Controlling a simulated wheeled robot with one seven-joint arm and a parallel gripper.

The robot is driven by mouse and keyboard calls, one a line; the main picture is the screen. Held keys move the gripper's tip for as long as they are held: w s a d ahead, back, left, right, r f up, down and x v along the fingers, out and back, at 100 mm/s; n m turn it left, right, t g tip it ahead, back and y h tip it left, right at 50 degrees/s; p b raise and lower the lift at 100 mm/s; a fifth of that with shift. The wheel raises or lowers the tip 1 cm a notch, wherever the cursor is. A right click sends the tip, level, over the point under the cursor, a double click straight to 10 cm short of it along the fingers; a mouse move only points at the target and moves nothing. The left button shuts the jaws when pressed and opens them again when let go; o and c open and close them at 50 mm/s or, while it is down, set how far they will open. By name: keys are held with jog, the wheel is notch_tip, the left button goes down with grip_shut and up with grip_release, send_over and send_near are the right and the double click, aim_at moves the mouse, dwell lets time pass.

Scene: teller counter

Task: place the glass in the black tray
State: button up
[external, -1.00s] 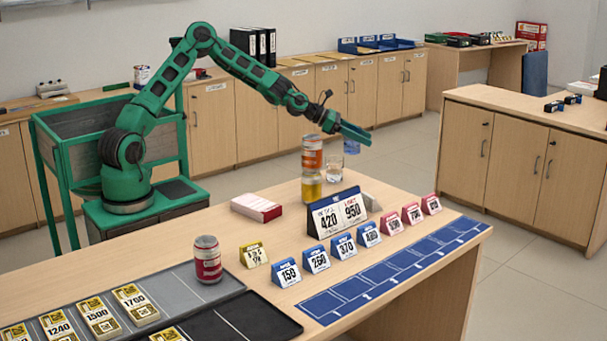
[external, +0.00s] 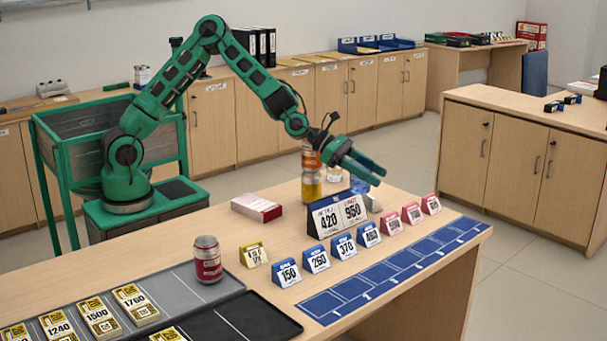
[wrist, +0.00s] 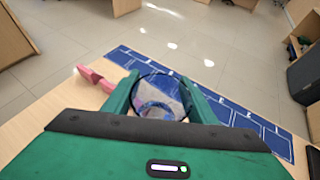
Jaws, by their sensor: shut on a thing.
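My gripper (external: 374,175) is shut on a clear glass (wrist: 160,92), above the right part of the counter behind the price signs. In the wrist view the glass's round rim shows between the two fingers (wrist: 162,98). In the external view the fingers and a sign mostly hide the held glass. The black tray (external: 235,322) lies at the front left of the counter, far from my gripper; no glass shows on its visible part.
A large 420/950 sign (external: 338,212) and several small price signs (external: 316,259) stand along the counter. A red can (external: 208,260) stands on the grey tray (external: 182,283). A red-and-white box (external: 256,207) lies behind.

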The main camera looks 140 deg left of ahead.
jog(key=w+d+m+h, duration=0.1)
jog(key=w+d, duration=0.2)
jog(key=d, duration=0.5)
jog(key=w+d+m+t+h, duration=0.1)
jog(key=w+d, duration=0.2)
jog(key=d, duration=0.6)
jog(key=w+d+m+h, duration=0.1)
jog(key=w+d, duration=0.3)
jog(key=d, duration=0.4)
jog(key=d+m+h, duration=0.2)
jog(key=d+h, duration=0.1)
jog(key=d, duration=2)
jog(key=shift+w+d+f+m+g+h, duration=0.35)
jog(key=shift+d+f+m+g+h, duration=1.05)
jog(key=shift+f+m+h, duration=0.85)
jog(key=shift+w+d+f+m+g+h, duration=0.3)
jog(key=shift+d+f+m+g+h, duration=0.9)
jog(key=shift+d+f+m+h, duration=0.95)
jog(key=shift+w+d+f+m+g+h, duration=0.35)
jog(key=shift+d+f+m+g+h, duration=1.1)
jog(key=shift+m, duration=1.35)
jog(key=shift+a+f, duration=0.3)
jog(key=shift+a, duration=0.15)
